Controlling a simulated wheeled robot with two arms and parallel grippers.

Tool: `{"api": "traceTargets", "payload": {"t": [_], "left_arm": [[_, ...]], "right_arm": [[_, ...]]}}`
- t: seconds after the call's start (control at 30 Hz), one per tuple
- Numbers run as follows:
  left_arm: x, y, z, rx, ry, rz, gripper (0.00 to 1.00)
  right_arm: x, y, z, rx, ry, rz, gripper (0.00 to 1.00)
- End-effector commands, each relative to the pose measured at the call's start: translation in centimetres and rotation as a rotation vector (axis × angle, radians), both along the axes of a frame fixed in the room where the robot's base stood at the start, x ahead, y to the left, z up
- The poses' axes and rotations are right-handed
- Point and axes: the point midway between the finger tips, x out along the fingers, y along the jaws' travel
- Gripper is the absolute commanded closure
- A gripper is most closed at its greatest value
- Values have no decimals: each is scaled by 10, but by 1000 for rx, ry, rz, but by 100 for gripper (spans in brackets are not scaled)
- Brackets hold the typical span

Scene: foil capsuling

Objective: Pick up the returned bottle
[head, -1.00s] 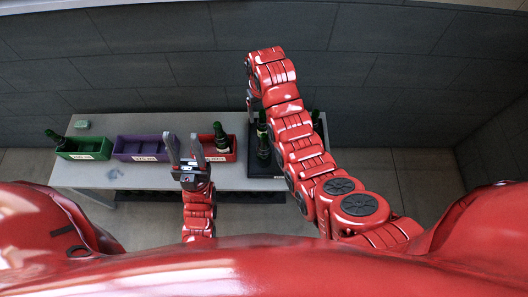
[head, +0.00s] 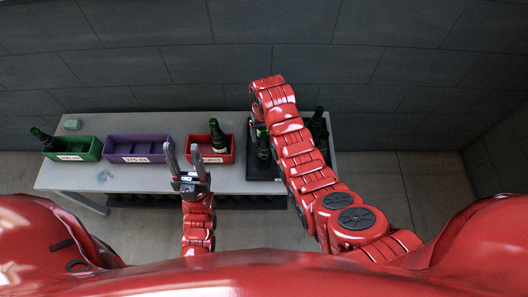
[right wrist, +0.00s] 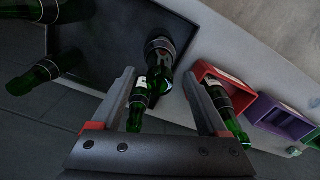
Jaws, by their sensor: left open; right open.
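A dark green bottle (head: 263,146) stands on a black tray (head: 262,172), just left of my right arm. In the right wrist view a bottle (right wrist: 152,82) shows between the spread fingers of my right gripper (right wrist: 165,100), which is open and does not visibly grip it. Other green bottles stand in the red bin (head: 212,158), in the green bin (head: 88,150) and on the tray's right side (head: 318,122). I cannot tell which bottle is the returned one. My left gripper (head: 187,158) is open and empty, in front of the red bin.
A purple bin (head: 137,158) stands empty between the green and red bins on the grey table (head: 70,181). A dark wall rises behind the table. More bottles show at the left of the right wrist view (right wrist: 35,77).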

Motion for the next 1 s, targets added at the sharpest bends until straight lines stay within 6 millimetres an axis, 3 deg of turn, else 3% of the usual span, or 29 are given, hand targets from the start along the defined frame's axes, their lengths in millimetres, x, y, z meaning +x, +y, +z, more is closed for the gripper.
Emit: {"api": "traceTargets", "payload": {"t": [0.2, 0.47, 0.57, 0.9, 1.0], "left_arm": [[0, 0, 8, 0, 0, 0, 50], [0, 0, 7, 0, 0, 0, 50], [0, 0, 7, 0, 0, 0, 50], [0, 0, 7, 0, 0, 0, 50], [0, 0, 7, 0, 0, 0, 50]], "right_arm": [[0, 0, -16, -1, 2, 0, 23], [1, 0, -19, 0, -1, 0, 23], [1, 0, -19, 0, -2, 0, 38], [1, 0, -19, 0, -2, 0, 99], [1, 0, -19, 0, -2, 0, 100]]}}
